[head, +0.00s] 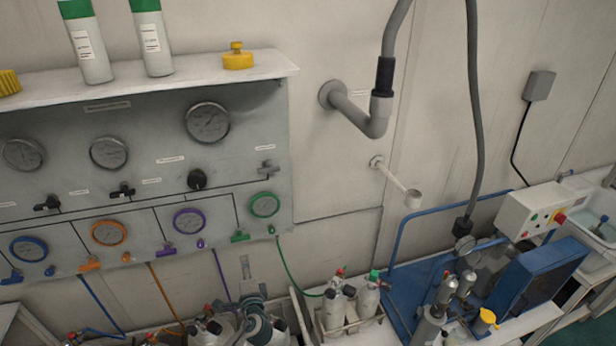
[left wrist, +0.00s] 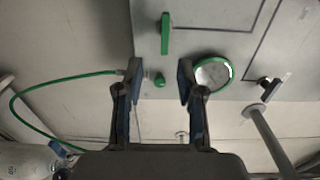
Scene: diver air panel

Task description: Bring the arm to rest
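My left gripper (left wrist: 158,85) shows in the left wrist view with its two dark fingers apart and nothing held between them. A small green outlet fitting (left wrist: 160,80) appears in the gap, apparently beyond the fingertips. The green-ringed gauge (left wrist: 213,74) is beside the right finger, and the green valve handle (left wrist: 165,34) is above the gap. In the head view I see the same green gauge (head: 264,204) and green handle (head: 240,236) on the grey air panel (head: 150,125). I cannot clearly make out either gripper or arm in the head view. My right gripper is not in view.
A grey wall pipe (head: 350,110) and a white bracket (head: 400,186) project right of the panel. Gas cylinders (head: 335,308) stand below, near the green hose (head: 290,270). A blue trolley (head: 405,285) and white control box (head: 531,210) are at the right.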

